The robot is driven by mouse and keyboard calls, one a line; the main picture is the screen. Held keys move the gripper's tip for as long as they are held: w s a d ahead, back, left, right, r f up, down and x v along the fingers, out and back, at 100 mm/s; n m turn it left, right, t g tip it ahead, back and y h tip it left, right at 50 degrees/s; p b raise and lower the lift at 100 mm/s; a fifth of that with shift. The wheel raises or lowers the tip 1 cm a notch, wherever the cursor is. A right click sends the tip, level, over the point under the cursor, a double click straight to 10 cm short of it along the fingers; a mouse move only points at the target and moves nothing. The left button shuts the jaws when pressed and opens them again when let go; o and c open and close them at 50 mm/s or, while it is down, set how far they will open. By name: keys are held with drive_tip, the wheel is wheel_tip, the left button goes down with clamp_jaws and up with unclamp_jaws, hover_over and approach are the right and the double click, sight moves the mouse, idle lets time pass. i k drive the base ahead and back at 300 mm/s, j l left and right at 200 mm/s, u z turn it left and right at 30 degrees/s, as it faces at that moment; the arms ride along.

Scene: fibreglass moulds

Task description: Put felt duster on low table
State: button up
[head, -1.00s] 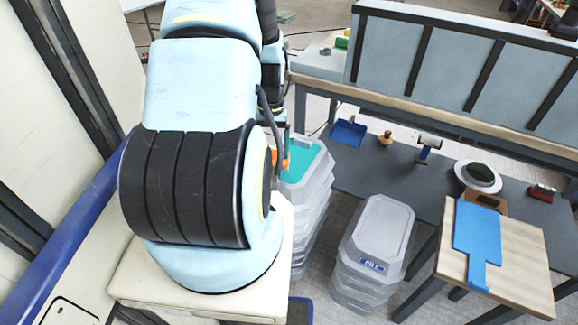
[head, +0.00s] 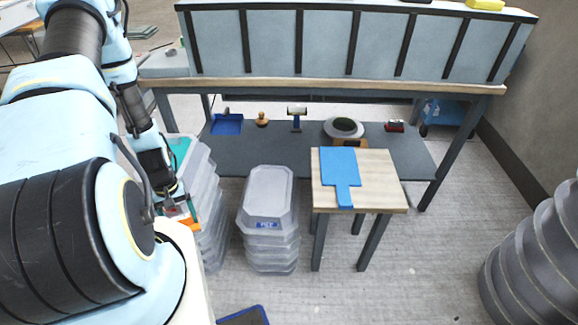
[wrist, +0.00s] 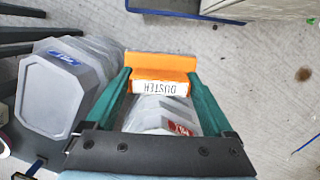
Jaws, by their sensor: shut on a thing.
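The felt duster is an orange block with a white label reading DUSTER, upside down in the wrist view (wrist: 158,75). My gripper (wrist: 158,80) is shut on it, one green finger at each end. In the head view the duster (head: 190,225) shows small at the left, at the end of my arm, in front of a bin stack. The low table (head: 385,185) has a pale wooden top and dark legs, right of centre. A blue paddle-shaped board (head: 341,170) lies on it, leaving bare wood at the right and front left.
A grey bin stack (head: 268,215) stands between my gripper and the table. Behind is a long workbench (head: 330,85) with a dark lower shelf (head: 270,160) holding tools.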

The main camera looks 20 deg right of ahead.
sight(384, 185)
drive_tip(key=k+l+u, duration=0.1)
drive_tip(key=l, duration=0.35)
drive_tip(key=k+l+u, duration=0.1)
drive_tip(key=l, duration=0.35)
drive_tip(key=k+l, duration=0.2)
drive_tip(key=l, duration=0.2)
drive_tip(key=k+l+u, duration=0.15)
drive_tip(key=l, duration=0.3)
drive_tip(key=k+l+u, duration=0.1)
drive_tip(key=l, duration=0.3)
drive_tip(key=k+l+u, duration=0.1)
drive_tip(key=k+l, duration=0.15)
drive_tip(key=l, duration=0.15)
drive_tip(key=k+l+u, duration=0.1)
drive_tip(key=l, duration=0.25)
drive_tip(key=i, duration=0.35)
